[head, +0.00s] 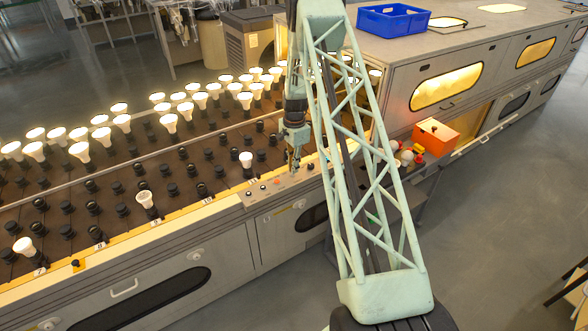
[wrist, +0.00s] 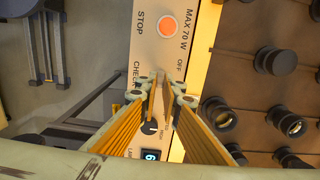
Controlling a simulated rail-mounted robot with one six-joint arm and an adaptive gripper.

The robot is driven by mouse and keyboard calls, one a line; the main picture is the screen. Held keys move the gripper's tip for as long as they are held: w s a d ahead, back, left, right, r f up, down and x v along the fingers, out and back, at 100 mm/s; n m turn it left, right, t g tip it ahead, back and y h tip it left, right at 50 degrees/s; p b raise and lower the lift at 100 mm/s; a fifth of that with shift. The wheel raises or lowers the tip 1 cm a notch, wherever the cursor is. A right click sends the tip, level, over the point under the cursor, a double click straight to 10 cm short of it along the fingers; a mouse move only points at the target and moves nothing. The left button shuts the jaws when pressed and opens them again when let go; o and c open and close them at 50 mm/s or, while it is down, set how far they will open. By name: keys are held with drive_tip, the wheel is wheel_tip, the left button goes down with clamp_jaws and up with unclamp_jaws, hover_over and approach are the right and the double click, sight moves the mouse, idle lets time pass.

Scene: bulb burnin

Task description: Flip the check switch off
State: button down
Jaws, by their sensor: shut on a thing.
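My gripper (wrist: 158,88) is shut at the control panel (wrist: 146,45), its fingertips beside the CHECK and OFF lettering. The check switch is between the fingertips and mostly hidden by them, so I cannot tell its position. In the head view my gripper (head: 292,168) points down at the panel (head: 258,195) on the front edge of the bench.
An orange STOP button (wrist: 167,25) and a black knob (wrist: 150,127) flank my fingertips. Black sockets (wrist: 275,61) fill the rack beside the panel. Lit bulbs (head: 170,122) stand farther back. An orange box (head: 435,136) and a blue crate (head: 393,20) are at the right.

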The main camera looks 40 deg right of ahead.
sight(288, 177)
drive_tip(key=shift+w+a+h+b, duration=0.15)
drive_tip(key=shift+a+h+b, duration=0.2)
drive_tip(key=shift+h+b, duration=1)
drive_tip(key=h+b, duration=0.1)
drive_tip(key=b, duration=0.5)
drive_tip(key=a+h+b, duration=0.1)
drive_tip(key=h+b, duration=0.1)
drive_tip(key=b, duration=0.4)
drive_tip(key=shift+a+f+g, duration=0.3)
drive_tip(key=shift+g, duration=0.1)
drive_tip(key=shift+a+f+h+b, duration=0.15)
drive_tip(key=shift+a+h+b, duration=0.2)
drive_tip(key=shift+h+b, duration=0.7)
drive_tip(key=c, duration=2.8)
unclamp_jaws()
drive_tip(key=shift+w, duration=0.1)
drive_tip(key=shift+a, duration=0.1)
drive_tip(key=shift+v, duration=5.95)
